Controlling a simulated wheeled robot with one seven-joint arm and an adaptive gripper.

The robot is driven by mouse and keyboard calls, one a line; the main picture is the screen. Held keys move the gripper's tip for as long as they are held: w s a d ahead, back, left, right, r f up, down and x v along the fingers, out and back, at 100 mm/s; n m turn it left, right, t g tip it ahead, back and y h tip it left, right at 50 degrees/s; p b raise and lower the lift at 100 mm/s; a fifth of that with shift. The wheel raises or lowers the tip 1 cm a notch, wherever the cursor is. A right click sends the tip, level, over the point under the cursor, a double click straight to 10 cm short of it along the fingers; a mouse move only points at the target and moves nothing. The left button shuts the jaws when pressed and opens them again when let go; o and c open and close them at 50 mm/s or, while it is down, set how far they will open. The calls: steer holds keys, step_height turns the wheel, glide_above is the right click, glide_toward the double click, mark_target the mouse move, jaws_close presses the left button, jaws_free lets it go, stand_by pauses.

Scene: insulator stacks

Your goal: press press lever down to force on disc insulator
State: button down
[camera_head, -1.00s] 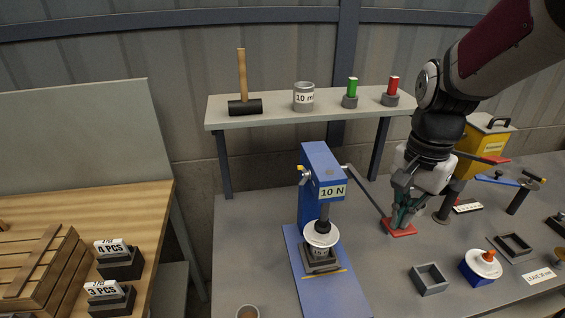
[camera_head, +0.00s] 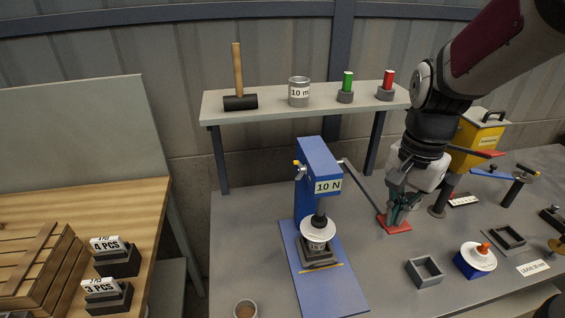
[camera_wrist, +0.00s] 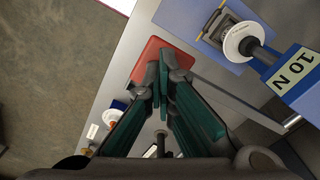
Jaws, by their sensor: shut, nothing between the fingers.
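The blue press (camera_head: 318,160) with a "10 N" label stands on the grey bench. Its lever (camera_head: 361,187) is a thin dark bar running from the press head down to the right, to a flat red pad (camera_head: 384,227). The white disc insulator (camera_head: 317,231) sits under the press ram, on a dark square holder; ram and disc appear to meet. It also shows in the wrist view (camera_wrist: 243,40). My gripper (camera_head: 397,217) is shut and empty, fingertips pointing down at the red pad, which also shows in the wrist view (camera_wrist: 148,60). I cannot tell whether they touch it.
A shelf (camera_head: 375,97) behind holds a mallet (camera_head: 240,102), a can (camera_head: 299,92) and green and red items. To the right are a grey square tray (camera_head: 425,272), a blue block with a white disc (camera_head: 476,258) and a yellow box (camera_head: 478,140).

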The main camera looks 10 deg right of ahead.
mark_target(394, 229)
steer(key=shift+s+f, duration=0.2)
steer(key=shift+f, duration=2)
stand_by(1.9)
steer(key=shift+r, duration=0.1)
steer(key=shift+r+p, duration=2.5)
steer(key=shift+r, duration=2)
step_height(394, 229, up, 6)
steer(key=p, duration=0.2)
steer(key=shift+w, duration=0.1)
